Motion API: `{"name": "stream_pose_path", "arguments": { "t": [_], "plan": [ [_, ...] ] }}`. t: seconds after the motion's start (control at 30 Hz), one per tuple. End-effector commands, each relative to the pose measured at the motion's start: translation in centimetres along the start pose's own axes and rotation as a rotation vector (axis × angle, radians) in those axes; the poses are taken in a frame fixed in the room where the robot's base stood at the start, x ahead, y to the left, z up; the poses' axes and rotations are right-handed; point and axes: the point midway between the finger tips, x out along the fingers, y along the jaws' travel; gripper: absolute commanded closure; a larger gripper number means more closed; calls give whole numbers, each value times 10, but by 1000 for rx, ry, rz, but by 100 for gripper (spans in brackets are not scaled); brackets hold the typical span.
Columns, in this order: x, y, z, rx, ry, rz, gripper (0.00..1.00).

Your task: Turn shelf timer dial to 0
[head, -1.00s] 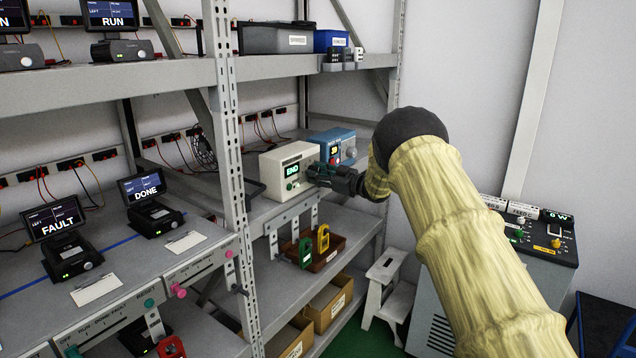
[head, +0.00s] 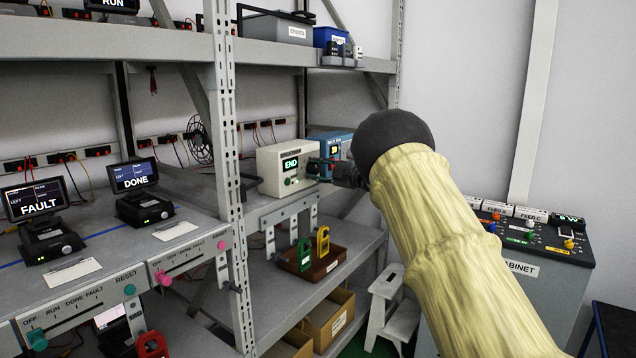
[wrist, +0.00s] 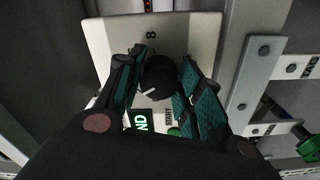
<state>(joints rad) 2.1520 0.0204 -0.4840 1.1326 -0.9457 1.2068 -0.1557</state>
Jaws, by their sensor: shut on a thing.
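The shelf timer (head: 280,166) is a cream box on the middle shelf, with a green-lit display reading END (head: 291,163). In the wrist view its pale front panel (wrist: 105,45) shows a printed 8 above a round black dial (wrist: 158,78). The dial has a white pointer line, which points to the lower left in that view. My gripper (wrist: 162,85) is shut on the dial, with one teal-padded finger on either side. In the head view my gripper (head: 340,172) is at the timer's right front and hides the dial.
A blue box (head: 335,145) with a lit display stands just behind the timer. A grey upright post (head: 228,150) is left of it. Green and yellow padlocks (head: 322,241) stand in a brown tray below. A control cabinet (head: 530,290) is at right.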

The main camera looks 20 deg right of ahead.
Motion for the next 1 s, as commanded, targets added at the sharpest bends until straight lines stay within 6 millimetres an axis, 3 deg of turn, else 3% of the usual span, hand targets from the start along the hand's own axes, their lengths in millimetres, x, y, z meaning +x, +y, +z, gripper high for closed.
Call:
{"name": "stream_pose_path", "arguments": {
  "t": [0.6,1.0],
  "plan": [
    [0,-4,2,-573,-1,0,88],
    [0,-2,0,-813,0,0,88]
  ]
}}
